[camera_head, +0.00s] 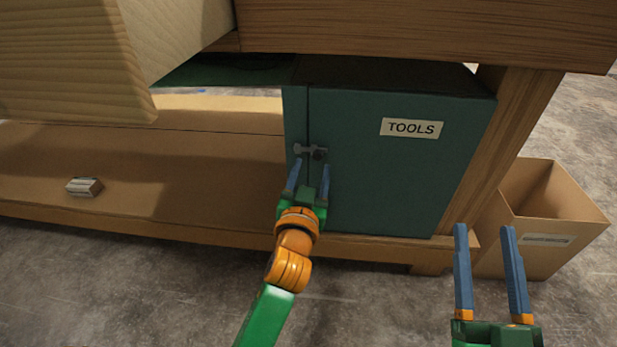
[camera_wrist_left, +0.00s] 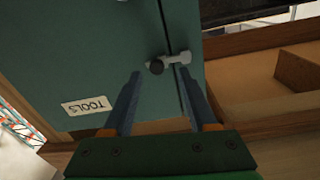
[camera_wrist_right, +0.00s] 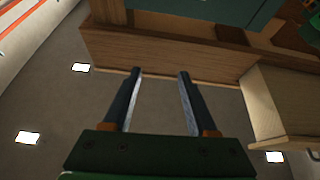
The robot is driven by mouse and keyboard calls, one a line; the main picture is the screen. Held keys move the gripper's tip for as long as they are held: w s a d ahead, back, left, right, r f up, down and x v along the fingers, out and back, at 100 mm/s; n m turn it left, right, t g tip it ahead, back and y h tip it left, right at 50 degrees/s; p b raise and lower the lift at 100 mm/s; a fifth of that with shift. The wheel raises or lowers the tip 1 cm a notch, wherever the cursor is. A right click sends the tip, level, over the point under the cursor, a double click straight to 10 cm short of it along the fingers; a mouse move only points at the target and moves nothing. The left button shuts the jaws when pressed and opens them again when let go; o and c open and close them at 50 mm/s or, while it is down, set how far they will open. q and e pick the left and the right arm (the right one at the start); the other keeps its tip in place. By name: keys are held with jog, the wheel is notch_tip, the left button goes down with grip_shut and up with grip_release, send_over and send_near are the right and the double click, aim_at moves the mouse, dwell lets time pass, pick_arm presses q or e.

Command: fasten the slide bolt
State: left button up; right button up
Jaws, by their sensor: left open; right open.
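A grey slide bolt (camera_head: 309,150) with a dark round knob is mounted on the front of a dark green cabinet (camera_head: 400,180) labelled TOOLS, at the seam near its left edge. My left gripper (camera_head: 308,174) is open just below and in front of the bolt. In the left wrist view the bolt (camera_wrist_left: 172,61) lies just beyond the fingertips, its knob (camera_wrist_left: 156,67) roughly between the two finger lines. The fingers look apart from the knob. My right gripper (camera_head: 483,229) is open and empty at the lower right, away from the cabinet; its fingers also show in the right wrist view (camera_wrist_right: 160,73).
The cabinet stands on the lower shelf (camera_head: 200,165) of a wooden workbench. A small grey block (camera_head: 84,187) lies on the shelf at left. A bench leg (camera_head: 505,140) and an open cardboard box (camera_head: 545,245) are at right.

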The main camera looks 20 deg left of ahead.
pick_arm(q)
jog(key=v, duration=0.4)
jog(key=shift+s, duration=0.1)
pick_arm(e)
jog(key=f+g, duration=0.1)
jog(key=w+f+g, duration=0.1)
jog(key=f, duration=0.1)
jog(key=f+g+h, duration=0.1)
jog(key=f, duration=0.1)
jog(key=shift+w+d+f, duration=0.1)
jog(key=shift+w+d, duration=0.1)
jog(key=shift+w, duration=0.1)
pick_arm(q)
jog(key=shift+f+p, duration=0.1)
jog(key=shift+p, duration=0.2)
pick_arm(e)
jog(key=shift+f, duration=0.1)
